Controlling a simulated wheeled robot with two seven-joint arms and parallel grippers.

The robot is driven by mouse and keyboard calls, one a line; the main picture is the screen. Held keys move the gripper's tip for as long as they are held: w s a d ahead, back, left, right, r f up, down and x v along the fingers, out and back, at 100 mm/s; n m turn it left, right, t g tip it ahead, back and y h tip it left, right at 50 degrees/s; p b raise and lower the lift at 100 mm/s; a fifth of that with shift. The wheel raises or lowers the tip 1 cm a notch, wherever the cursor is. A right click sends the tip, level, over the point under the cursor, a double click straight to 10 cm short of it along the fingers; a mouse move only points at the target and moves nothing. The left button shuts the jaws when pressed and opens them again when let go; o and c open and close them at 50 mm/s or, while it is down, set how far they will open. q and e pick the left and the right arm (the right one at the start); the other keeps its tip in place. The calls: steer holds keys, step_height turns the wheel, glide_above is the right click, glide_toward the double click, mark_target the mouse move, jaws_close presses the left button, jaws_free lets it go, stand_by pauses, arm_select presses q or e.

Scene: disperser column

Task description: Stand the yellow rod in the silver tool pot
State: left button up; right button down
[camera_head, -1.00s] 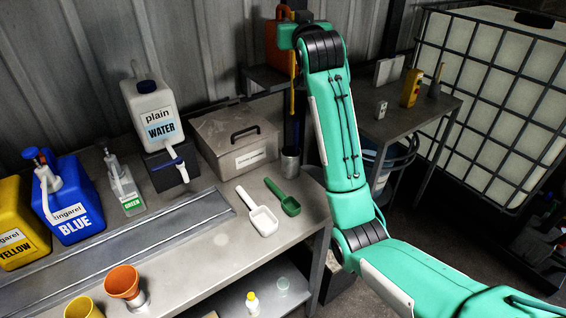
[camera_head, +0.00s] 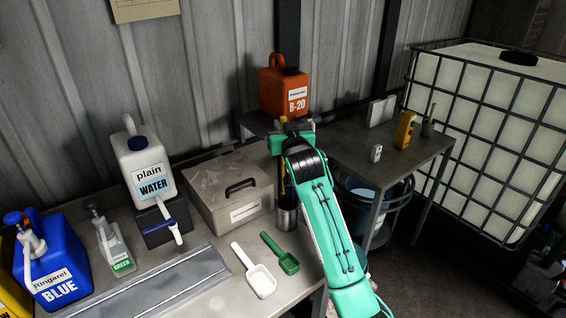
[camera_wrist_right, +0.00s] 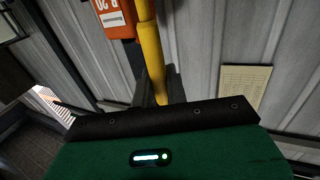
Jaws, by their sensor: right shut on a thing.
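The yellow rod (camera_head: 283,180) hangs roughly upright from my right gripper (camera_head: 284,136) in the head view. It also shows in the right wrist view (camera_wrist_right: 151,48), where it runs between the fingers, which are shut on it. The silver tool pot (camera_head: 287,217) stands at the right end of the bench, below the gripper and partly behind my right arm. The rod's lower end is at the pot's mouth in the picture; I cannot tell whether it is inside or just above. My left gripper is not in view.
An orange B-20 jug (camera_head: 285,92) stands behind the gripper. A lidded grey box (camera_head: 215,187) sits left of the pot, with a white scoop (camera_head: 258,277) and a green scoop (camera_head: 283,255) in front. A side table (camera_head: 370,152) stands to the right.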

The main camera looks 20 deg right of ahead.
steer(key=p, duration=0.2)
glide_above(283, 167)
step_height(283, 167, down, 8)
step_height(283, 167, down, 5)
steer(key=shift+w+d+f+p, duration=0.1)
steer(key=shift+p, duration=0.4)
steer(key=shift+f, duration=0.2)
steer(key=c, duration=1.4)
jaws_free()
steer(key=shift+r, duration=0.1)
